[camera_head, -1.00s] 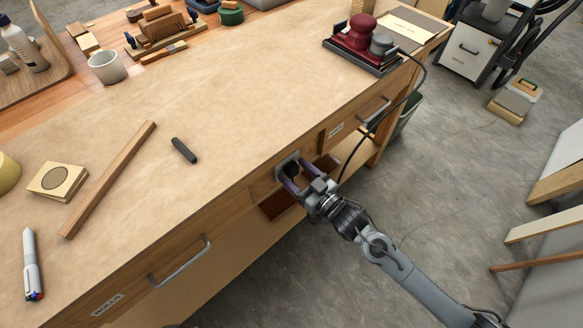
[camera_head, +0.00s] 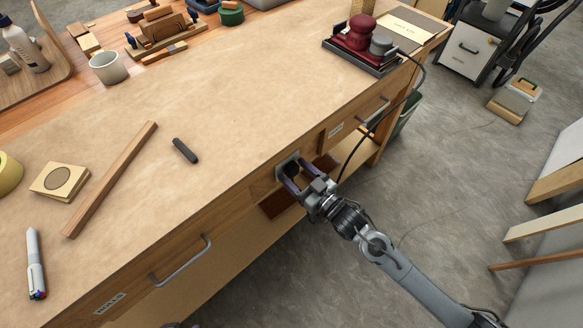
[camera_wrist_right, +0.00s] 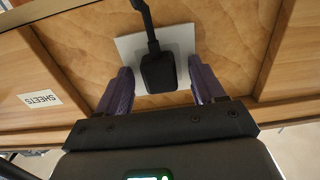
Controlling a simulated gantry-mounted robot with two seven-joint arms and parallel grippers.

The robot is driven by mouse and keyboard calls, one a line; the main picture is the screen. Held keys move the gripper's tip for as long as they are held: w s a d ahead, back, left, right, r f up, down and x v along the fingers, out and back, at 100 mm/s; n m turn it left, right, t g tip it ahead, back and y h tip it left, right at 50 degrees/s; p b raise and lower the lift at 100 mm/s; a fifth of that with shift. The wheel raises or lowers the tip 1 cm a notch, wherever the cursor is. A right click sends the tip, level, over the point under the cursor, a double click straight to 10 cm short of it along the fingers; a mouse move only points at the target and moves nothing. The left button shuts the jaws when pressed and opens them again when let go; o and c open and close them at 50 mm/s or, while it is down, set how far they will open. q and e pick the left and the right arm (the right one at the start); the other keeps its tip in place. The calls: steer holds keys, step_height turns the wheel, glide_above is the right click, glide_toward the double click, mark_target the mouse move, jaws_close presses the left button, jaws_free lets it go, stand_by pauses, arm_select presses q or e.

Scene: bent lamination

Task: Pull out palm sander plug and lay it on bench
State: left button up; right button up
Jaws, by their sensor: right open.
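The palm sander (camera_head: 359,40), dark red on a grey base, stands at the far right end of the bench (camera_head: 222,112). Its black cord (camera_head: 378,122) hangs over the front edge towards the socket. In the right wrist view the black plug (camera_wrist_right: 158,72) sits against a pale socket plate (camera_wrist_right: 126,47) on the wooden bench front. My right gripper (camera_wrist_right: 164,88) is open, with one purple-grey finger on each side of the plug and a gap visible on both sides. It also shows at the bench front in the head view (camera_head: 291,173). My left gripper is out of view.
A grey cup (camera_head: 108,67) stands farther back. The middle of the benchtop is clear. A drawer handle (camera_head: 182,262) sticks out at front left.

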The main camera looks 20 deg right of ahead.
stand_by(0.3)
jaws_close()
stand_by(0.3)
